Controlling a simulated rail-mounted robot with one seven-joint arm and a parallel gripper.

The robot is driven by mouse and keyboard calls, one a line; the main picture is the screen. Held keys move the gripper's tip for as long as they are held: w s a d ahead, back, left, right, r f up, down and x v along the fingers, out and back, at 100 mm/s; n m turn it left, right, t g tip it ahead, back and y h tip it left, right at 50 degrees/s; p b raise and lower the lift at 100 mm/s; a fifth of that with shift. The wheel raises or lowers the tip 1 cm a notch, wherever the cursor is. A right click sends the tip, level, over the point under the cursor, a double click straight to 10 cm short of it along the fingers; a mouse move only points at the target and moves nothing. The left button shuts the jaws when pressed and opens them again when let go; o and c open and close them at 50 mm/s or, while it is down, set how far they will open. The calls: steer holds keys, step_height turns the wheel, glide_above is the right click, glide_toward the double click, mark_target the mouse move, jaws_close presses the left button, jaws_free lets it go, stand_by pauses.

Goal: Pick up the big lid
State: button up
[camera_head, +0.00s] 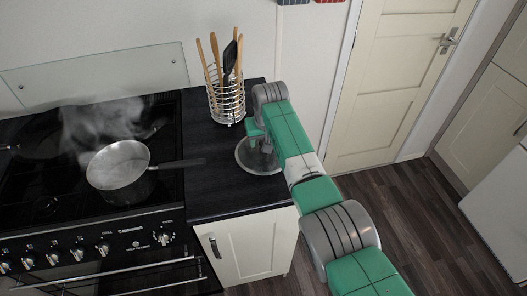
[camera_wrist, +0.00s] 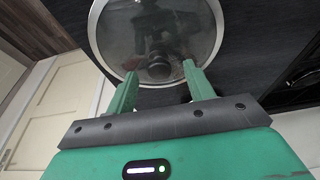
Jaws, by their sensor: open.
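The big lid (camera_head: 244,156) is round glass with a metal rim and lies on the black worktop right of the stove. In the wrist view the lid (camera_wrist: 112,38) fills the upper middle, with its dark knob (camera_wrist: 158,68) just ahead of the fingertips. My gripper (camera_head: 258,136) is above the lid, its fingers pointing down to it. In the wrist view my gripper (camera_wrist: 160,78) is open, with one finger on each side of the knob's line. Whether the fingertips touch the lid I cannot tell. My arm hides the lid's right part in the head view.
A wire utensil holder (camera_head: 227,103) with wooden tools and a black one stands behind the lid. A steaming pot (camera_head: 118,171) sits on the stove, its handle (camera_head: 181,163) reaching over the worktop (camera_head: 212,197). The worktop in front of the lid is clear.

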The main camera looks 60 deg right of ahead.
mark_target(262, 142)
steer(key=shift+f, duration=0.4)
jaws_close()
steer(key=v, duration=0.3)
steer(key=shift+w+a+r, duration=0.1)
steer(key=shift+w+r, duration=0.15)
steer(key=shift+r, duration=0.2)
steer(key=s+a, duration=0.2)
steer(key=a, duration=0.5)
steer(key=s+a+r+b, duration=0.1)
steer(key=s+a, duration=0.2)
steer(key=a, duration=0.4)
